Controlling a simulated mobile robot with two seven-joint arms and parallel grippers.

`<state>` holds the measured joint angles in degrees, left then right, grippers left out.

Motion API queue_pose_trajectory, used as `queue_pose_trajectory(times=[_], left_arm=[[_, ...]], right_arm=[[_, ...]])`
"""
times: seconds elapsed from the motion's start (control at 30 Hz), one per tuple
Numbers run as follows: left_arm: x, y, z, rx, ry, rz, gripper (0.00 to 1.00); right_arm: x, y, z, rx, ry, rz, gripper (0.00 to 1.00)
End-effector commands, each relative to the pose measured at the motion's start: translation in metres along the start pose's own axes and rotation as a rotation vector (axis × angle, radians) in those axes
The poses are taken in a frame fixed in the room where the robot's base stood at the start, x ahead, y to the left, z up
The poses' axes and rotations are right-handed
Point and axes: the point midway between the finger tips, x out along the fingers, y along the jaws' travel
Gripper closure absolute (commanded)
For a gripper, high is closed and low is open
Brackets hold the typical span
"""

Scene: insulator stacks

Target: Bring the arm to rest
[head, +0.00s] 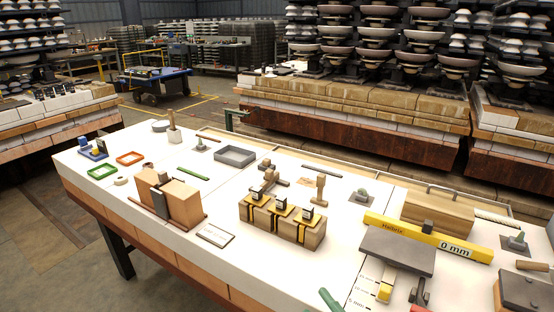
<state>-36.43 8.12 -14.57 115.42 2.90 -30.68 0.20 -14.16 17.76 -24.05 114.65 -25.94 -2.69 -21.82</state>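Neither my left nor my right gripper shows in the head view, and no arm of mine can be made out. The white-topped workbench (262,254) fills the foreground. A wooden block with three black-and-yellow fittings (283,222) stands near its middle. A brown wooden block with a dark clamp-like piece (178,204) stands to the left of it. A yellow level marked "0 mm" (428,238) lies at the right, behind a dark grey plate (397,249).
A grey tray (235,155), a green frame (103,171) and an orange frame (130,158) lie on the bench. A wooden box with a handle (437,212) stands at the right. Racks of stacked insulators (375,35) and a blue cart (154,78) stand behind.

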Motion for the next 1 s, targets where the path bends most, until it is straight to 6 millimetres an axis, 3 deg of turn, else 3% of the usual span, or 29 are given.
queue_pose_trajectory(times=[0.03, 0.13, 0.3, 0.37, 0.4, 0.5, 0.7, 1.0], left_arm=[[0.000, 0.000, 0.001, 0.000, -0.001, 0.000, 1.00], [0.000, 0.000, 0.000, 0.000, -0.001, 0.000, 1.00], [0.000, 0.000, 0.000, 0.000, -0.001, 0.001, 1.00], [-0.004, 0.001, -0.005, 0.000, 0.000, 0.001, 1.00], [-0.019, 0.002, -0.021, 0.001, -0.002, -0.002, 1.00], [-0.038, -0.004, -0.042, -0.002, 0.019, -0.021, 1.00], [-0.071, -0.015, -0.053, -0.014, 0.004, -0.060, 1.00], [-0.084, -0.020, -0.058, -0.018, 0.003, -0.076, 1.00]], right_arm=[[-0.019, -0.027, 0.026, 0.203, -0.136, -0.053, 0.38], [-0.057, -0.076, 0.062, 0.542, -0.368, -0.129, 0.38], [-0.134, -0.155, 0.086, 1.016, -0.717, -0.222, 0.38], [-0.158, -0.170, 0.083, 1.145, -0.818, -0.240, 0.38], [-0.154, -0.145, 0.075, 1.120, -0.799, -0.227, 0.38], [-0.158, -0.124, 0.068, 1.111, -0.806, -0.211, 0.38], [-0.170, -0.088, 0.056, 1.101, -0.822, -0.183, 0.38], [-0.175, -0.075, 0.053, 1.096, -0.829, -0.168, 0.38]])
